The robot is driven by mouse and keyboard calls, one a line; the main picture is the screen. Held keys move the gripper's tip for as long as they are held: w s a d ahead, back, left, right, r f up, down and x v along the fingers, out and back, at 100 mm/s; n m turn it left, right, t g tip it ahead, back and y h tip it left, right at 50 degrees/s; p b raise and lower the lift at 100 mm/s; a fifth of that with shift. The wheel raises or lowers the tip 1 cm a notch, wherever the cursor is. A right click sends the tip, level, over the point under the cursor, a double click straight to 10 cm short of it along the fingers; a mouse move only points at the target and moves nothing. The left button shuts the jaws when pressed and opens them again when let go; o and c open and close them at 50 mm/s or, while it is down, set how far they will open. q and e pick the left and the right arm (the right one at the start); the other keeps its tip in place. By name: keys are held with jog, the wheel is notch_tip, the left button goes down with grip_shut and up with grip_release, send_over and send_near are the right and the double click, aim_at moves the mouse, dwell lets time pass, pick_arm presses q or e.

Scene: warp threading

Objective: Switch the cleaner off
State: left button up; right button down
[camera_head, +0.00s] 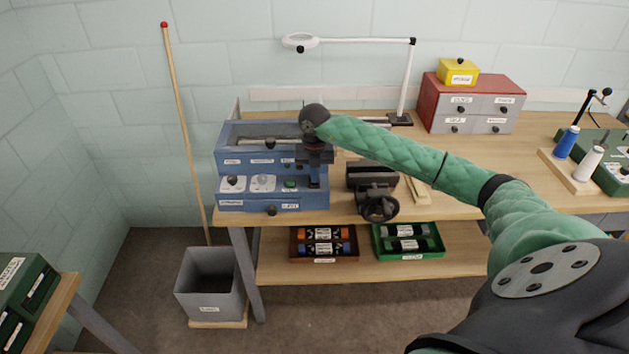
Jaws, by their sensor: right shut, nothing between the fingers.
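The cleaner appears to be the blue box-shaped machine (240,162) at the left end of the workbench, with an open-topped basin. Its sloped front panel (245,189) carries a dark knob at the left, a pale round part in the middle and a green button (290,183) at the right. A small dark knob (271,210) sits low on its front. My right gripper (315,183) points down over the right part of the panel, just right of the green button. It is shut and empty; I cannot tell whether it touches the panel. My left gripper is out of view.
A black vise (374,188) stands right of the machine. A white lamp (407,80) and a red-topped drawer cabinet (470,100) are behind. A grey bin (208,285) and a leaning pole (186,130) are left.

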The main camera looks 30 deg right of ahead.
jog(key=shift+f, duration=0.3)
jog(key=shift+r, duration=0.5)
jog(key=shift+r+p, duration=0.8)
jog(key=shift+r, duration=2.2)
jog(key=shift+a, duration=0.1)
